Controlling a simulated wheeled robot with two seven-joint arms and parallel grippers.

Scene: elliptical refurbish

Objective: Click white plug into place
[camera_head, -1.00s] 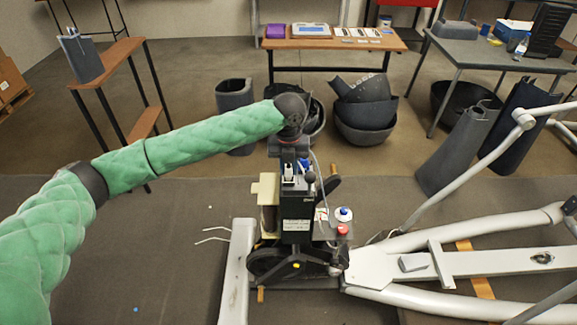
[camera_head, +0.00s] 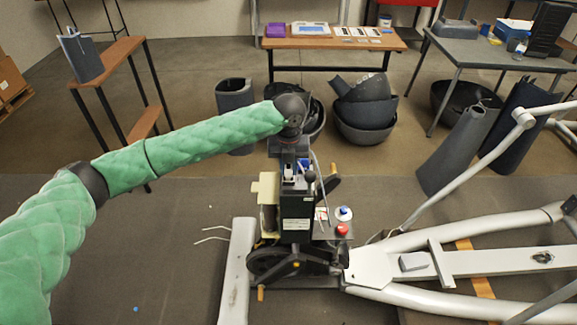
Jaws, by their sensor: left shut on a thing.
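The elliptical machine's drive unit (camera_head: 296,227), a black upright housing with a white label, stands at the centre of the head view. My left gripper (camera_head: 290,165) points down right over the top of this housing. It is shut on a small white plug (camera_head: 288,173), which is at the housing's top. The fingertips are small and dark against the housing, and I cannot tell whether the plug is seated. A thin pale cable (camera_head: 320,172) runs down beside the gripper on the right. My right gripper is not in view.
A red-capped item (camera_head: 342,230) and a white-and-blue round item (camera_head: 344,213) sit right of the housing. The machine's grey frame (camera_head: 490,263) fills the lower right. Dark bins and covers stand behind. The mat (camera_head: 150,250) at left is mostly clear.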

